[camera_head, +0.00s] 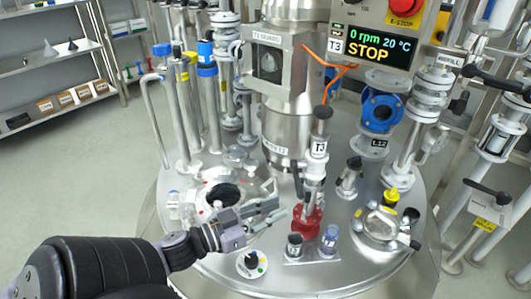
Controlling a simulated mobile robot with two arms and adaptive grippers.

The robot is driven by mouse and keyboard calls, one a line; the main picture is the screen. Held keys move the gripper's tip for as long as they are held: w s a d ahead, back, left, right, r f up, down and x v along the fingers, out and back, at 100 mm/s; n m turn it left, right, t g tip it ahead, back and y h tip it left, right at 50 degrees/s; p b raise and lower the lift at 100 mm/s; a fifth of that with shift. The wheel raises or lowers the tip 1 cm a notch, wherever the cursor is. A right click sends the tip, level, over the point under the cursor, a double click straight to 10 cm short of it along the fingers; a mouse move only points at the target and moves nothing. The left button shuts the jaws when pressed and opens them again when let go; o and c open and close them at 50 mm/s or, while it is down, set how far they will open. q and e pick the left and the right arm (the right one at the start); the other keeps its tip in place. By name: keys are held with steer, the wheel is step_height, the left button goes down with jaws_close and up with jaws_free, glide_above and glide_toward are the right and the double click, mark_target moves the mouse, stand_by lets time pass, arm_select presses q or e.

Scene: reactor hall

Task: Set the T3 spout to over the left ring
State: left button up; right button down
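The T3 valve assembly (318,148) stands upright on the steel vessel lid, with a black handle on top and a T3 label. A red flanged part (307,220) is at its base. In front of it, a dark-capped bottle (294,245) and a blue-grey bottle (329,240) stand on a small pale plate (312,259); the rings and the spout's outlet cannot be made out clearly. My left gripper (282,208) is just left of the red part, its fingers apart with nothing seen between them. Whether it touches the assembly cannot be told. My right gripper is not in view.
A black knob on a white dial (251,264) is at the lid's front. A clamped port (383,226) is at the right. Pipes and the STOP display (373,49) crowd the back.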

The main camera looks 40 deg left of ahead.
arm_select(q)
steer(key=shift+v, duration=1)
